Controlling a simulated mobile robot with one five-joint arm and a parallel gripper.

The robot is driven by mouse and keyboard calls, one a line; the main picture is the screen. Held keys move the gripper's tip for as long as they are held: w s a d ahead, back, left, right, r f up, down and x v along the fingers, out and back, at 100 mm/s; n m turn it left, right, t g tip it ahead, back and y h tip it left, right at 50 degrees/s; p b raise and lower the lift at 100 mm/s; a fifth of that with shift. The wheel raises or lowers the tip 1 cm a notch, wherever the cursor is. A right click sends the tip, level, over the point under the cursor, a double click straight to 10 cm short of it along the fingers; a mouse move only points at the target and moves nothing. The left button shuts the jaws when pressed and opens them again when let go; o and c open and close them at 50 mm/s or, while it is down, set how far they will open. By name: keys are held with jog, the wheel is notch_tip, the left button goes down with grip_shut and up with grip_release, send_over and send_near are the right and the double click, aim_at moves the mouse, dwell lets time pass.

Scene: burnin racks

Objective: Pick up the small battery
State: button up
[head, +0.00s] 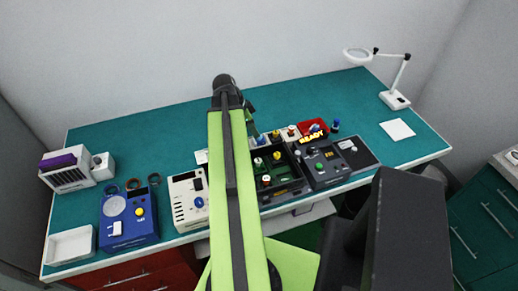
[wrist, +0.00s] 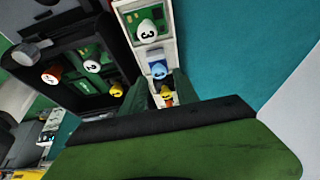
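I cannot pick out the small battery with certainty in either view. In the wrist view, the two dark green fingers of my gripper (wrist: 161,98) stand apart at the end of a white tray (wrist: 125,8). A small yellow-topped piece (wrist: 166,89) shows in the gap between them; I cannot tell whether they touch it. Beyond it in the tray are a blue-topped piece (wrist: 158,70) and a white knob marked 3 (wrist: 147,31) on a green board. In the head view my own arm hides the gripper.
A black rack (wrist: 118,45) with several knobbed boards adjoins the tray. On the teal bench are a blue device (head: 127,228), a white device (head: 184,214), a red READY bin (head: 318,127) and a magnifier lamp (head: 396,99). The bench's back left is clear.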

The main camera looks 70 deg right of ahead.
aim_at(259, 140)
jog(key=shift+x, duration=0.85)
jog(key=shift+r, duration=0.1)
jog(key=b+x, duration=0.5)
jog(key=shift+a, duration=0.1)
grip_shut()
